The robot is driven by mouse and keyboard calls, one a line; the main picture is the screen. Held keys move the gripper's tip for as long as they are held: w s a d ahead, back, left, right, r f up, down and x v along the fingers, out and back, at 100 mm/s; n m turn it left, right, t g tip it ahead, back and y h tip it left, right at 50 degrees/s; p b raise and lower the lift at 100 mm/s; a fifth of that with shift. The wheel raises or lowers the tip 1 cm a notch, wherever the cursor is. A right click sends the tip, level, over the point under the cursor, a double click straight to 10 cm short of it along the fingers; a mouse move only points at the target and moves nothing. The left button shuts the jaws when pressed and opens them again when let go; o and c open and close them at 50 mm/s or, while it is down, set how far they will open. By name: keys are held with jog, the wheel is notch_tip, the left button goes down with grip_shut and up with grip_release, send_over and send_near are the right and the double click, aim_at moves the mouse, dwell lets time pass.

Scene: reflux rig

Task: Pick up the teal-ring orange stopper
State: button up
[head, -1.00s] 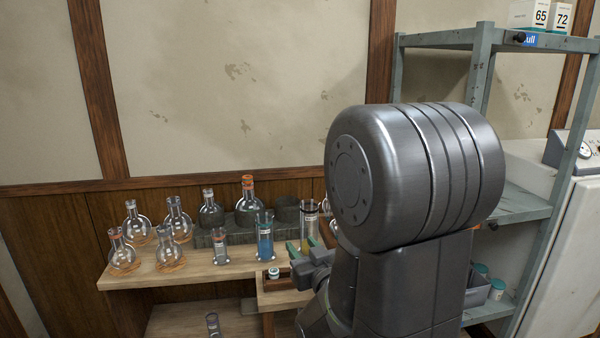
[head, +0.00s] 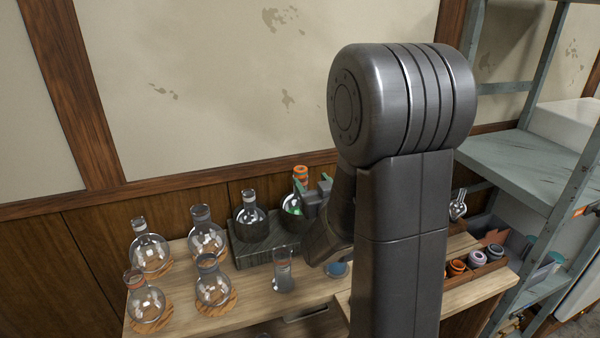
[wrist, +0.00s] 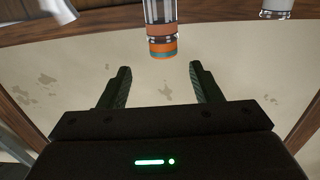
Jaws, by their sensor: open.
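The orange stopper (wrist: 163,48) with a teal ring sits in the neck of a flask, shown upside down at the top of the wrist view. In the head view the stopper (head: 300,174) is atop the flask on the dark block. My gripper (wrist: 160,69) is open and empty, with a finger on either side of the stopper's line. The stopper appears just beyond the fingertips, not between them. In the head view my gripper (head: 308,198) is close to that flask's neck, and my arm hides part of the flask.
Several round flasks stand on cork rings to the left, and another flask (head: 250,222) shares the dark block (head: 265,252). A glass cylinder (head: 283,272) stands in front of the block. A box of stoppers (head: 492,265) is at the right, beside a grey shelf (head: 520,165).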

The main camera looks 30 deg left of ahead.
aim_at(303, 173)
jog(key=shift+x, duration=1.2)
jog(key=shift+s+p+x, duration=0.2)
jog(key=shift+p+x, duration=0.9)
jog(key=shift+x, duration=1.55)
jog(key=shift+s+a, duration=0.1)
jog(key=shift+a, duration=0.05)
jog(key=shift+c, duration=0.2)
jog(key=c, duration=0.9)
